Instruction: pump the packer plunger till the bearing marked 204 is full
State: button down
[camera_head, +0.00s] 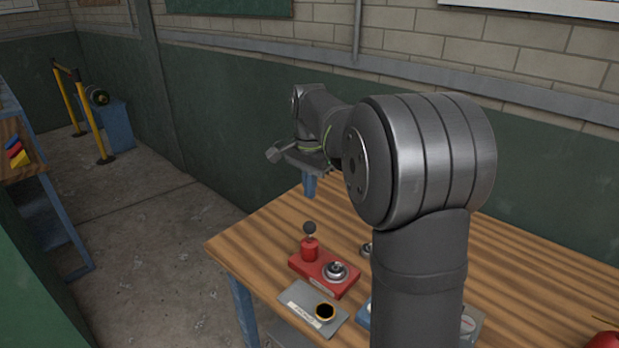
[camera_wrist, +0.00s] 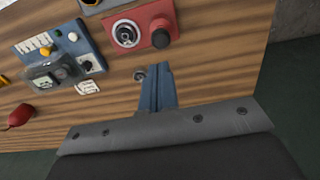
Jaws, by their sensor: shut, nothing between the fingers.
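The packer (camera_head: 322,278) is a red base on the bench; it also shows at the top of the wrist view (camera_wrist: 144,12). Its plunger (camera_head: 310,240) is a red cylinder with a dark round knob on top, seen from above in the wrist view (camera_wrist: 161,34). A metal bearing (camera_head: 335,271) sits on the base beside the plunger; I cannot read its number. My gripper (camera_head: 310,190), with blue fingers, is shut and empty. It hangs above the bench, behind the plunger in the head view and apart from it. The fingers also show in the wrist view (camera_wrist: 157,70).
A grey plate (camera_head: 300,298) with a dark cup stands in front of the packer. A blue panel (camera_wrist: 40,42) and a red object (camera_wrist: 20,114) lie left in the wrist view.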

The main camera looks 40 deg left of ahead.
aim_at(310, 225)
notch_tip(310, 225, down, 8)
jog(key=shift+f, duration=0.25)
jog(key=shift+f, duration=1.2)
jog(key=shift+d, duration=0.1)
notch_tip(310, 225, up, 14)
jog(key=shift+r, duration=0.25)
dwell(0.3)
